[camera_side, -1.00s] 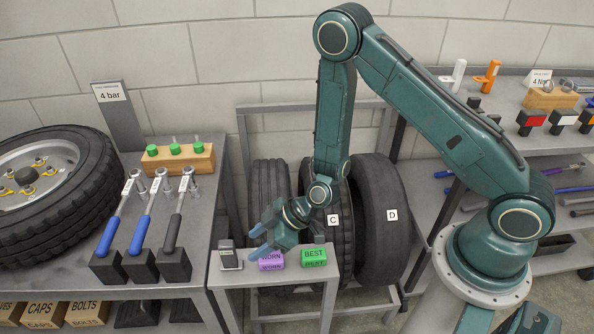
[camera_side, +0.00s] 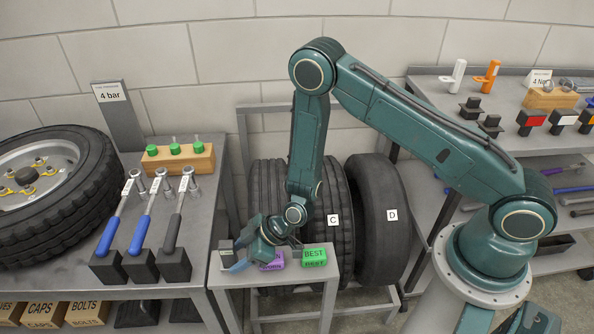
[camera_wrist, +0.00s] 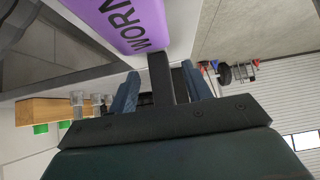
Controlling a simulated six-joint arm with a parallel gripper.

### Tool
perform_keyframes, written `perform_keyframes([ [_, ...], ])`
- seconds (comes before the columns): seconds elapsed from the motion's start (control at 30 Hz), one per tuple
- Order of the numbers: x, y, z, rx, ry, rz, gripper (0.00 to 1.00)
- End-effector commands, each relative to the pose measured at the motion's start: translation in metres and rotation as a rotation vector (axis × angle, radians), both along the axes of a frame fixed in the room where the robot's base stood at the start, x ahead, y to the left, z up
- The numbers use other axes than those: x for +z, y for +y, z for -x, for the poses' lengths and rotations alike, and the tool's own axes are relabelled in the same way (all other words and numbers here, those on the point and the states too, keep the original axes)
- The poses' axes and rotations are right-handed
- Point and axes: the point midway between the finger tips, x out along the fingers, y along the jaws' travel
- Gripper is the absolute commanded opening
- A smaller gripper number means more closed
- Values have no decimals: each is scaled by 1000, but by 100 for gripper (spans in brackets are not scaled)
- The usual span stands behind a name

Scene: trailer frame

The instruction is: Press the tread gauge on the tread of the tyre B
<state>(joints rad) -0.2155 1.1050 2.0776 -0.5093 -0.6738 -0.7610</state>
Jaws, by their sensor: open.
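A small grey tread gauge (camera_side: 226,248) stands at the left end of the small grey table, partly behind my fingers in the side view. My gripper (camera_side: 238,262) is open, low over the table and close beside the gauge; I cannot tell if it touches it. In the wrist view my two blue fingers (camera_wrist: 160,88) are spread, with a dark bar between them; the gauge is not clearly seen there. Tyres stand in a rack behind: a left tyre (camera_side: 264,190) with no label visible, tyre C (camera_side: 340,200) and tyre D (camera_side: 378,190). No label B is visible.
A purple WORN block (camera_side: 272,265), also in the wrist view (camera_wrist: 125,18), and a green BEST block (camera_side: 314,257) sit on the small table (camera_side: 285,276). The left bench holds a wheel (camera_side: 90,190), torque wrenches and a wooden block (camera_side: 185,162). A shelf with tools is at right.

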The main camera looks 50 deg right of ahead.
Motion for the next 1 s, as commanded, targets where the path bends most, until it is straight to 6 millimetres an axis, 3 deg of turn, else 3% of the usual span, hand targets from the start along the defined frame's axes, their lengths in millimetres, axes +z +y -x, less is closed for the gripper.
perform_keyframes([
  [0.3, -19, 14, -14, 0, 0, 0, 49],
  [0.87, -20, 14, -15, -1, 0, 0, 49],
  [1.0, -20, 14, -15, -1, 0, 0, 22],
])
